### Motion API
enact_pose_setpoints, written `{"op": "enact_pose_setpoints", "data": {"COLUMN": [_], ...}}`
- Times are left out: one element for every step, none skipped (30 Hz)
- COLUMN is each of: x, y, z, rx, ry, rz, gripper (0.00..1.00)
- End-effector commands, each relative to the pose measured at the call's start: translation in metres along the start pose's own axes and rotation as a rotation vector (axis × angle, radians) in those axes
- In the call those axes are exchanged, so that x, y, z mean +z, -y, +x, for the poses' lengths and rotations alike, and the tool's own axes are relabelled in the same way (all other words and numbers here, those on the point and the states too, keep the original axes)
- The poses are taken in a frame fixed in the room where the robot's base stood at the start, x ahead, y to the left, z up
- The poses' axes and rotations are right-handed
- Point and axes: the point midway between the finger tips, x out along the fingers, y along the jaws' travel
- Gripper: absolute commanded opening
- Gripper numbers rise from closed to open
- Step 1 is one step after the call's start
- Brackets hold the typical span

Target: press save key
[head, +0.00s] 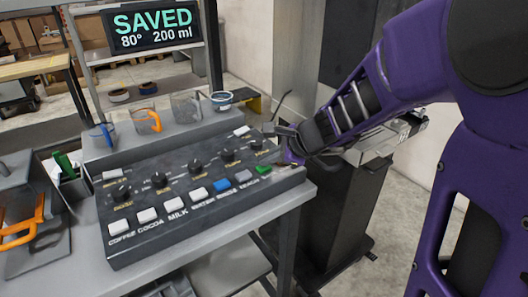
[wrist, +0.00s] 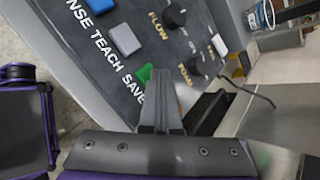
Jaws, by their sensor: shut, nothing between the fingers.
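The save key is a green key at the right end of the front row of the dark control panel (head: 150,190). It shows in the head view (head: 262,169) and in the wrist view (wrist: 145,74), where the label SAVE stands beside it. My gripper (head: 290,156) is shut and empty at the panel's right end, just right of the green key. In the wrist view its fingertips (wrist: 163,76) lie beside the key and cover part of it. I cannot tell whether they touch it. The display (head: 155,27) reads SAVED, 80°, 200 ml.
White keys, a blue key (head: 222,185) and a grey key (head: 244,176) line the front row, with several black knobs behind. Jugs, one with an orange handle (head: 150,120), stand on the ledge behind the panel. A dark cabinet (head: 335,195) stands at the right.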

Motion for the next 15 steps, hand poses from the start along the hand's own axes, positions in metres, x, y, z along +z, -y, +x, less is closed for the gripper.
{"op": "enact_pose_setpoints", "data": {"x": [0.0018,0.0027,0.0039,0.0049,0.0058,0.0068,0.0074,0.0077,0.0079,0.0079,0.0078,0.0076,0.0075,0.0075,0.0076], "y": [0.0020,0.0029,0.0042,0.0052,0.0062,0.0073,0.0079,0.0083,0.0085,0.0084,0.0083,0.0081,0.0080,0.0080,0.0080], "z": [-0.0029,-0.0042,-0.0060,-0.0073,-0.0086,-0.0100,-0.0108,-0.0113,-0.0116,-0.0115,-0.0113,-0.0110,-0.0109,-0.0109,-0.0109], "rx": [0.000,0.000,0.000,0.000,0.000,-0.001,-0.001,-0.001,-0.001,-0.001,0.000,0.000,0.000,0.000,0.000], "ry": [-0.001,-0.001,0.000,0.000,0.000,0.000,0.000,0.000,0.000,0.000,0.000,0.000,0.000,0.000,0.000], "rz": [0.000,0.000,0.000,0.000,0.001,0.001,0.001,0.001,0.001,0.001,0.001,0.001,0.001,0.001,0.001], "gripper": [0.00,0.00,0.00,0.00,0.00,0.00,0.00,0.00,0.00,0.00,0.00,0.00,0.00,0.00,0.00]}}
